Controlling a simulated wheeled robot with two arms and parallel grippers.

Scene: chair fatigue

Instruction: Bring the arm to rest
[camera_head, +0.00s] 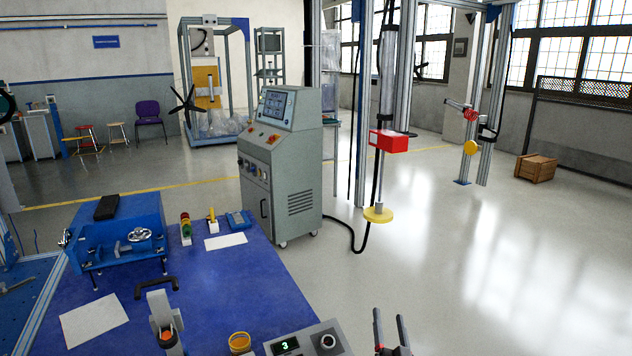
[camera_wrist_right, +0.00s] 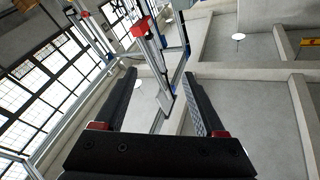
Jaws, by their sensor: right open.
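My right gripper (camera_head: 389,330) shows at the bottom of the head view, right of the blue table. Its two dark fingers with red parts stand apart and point up. In the right wrist view the same gripper (camera_wrist_right: 162,85) is open, with nothing between its fingers. Past the fingers that view shows the metal frame, a red block (camera_wrist_right: 140,27) on a post, and the windows, all tilted. My left gripper does not show in the head view.

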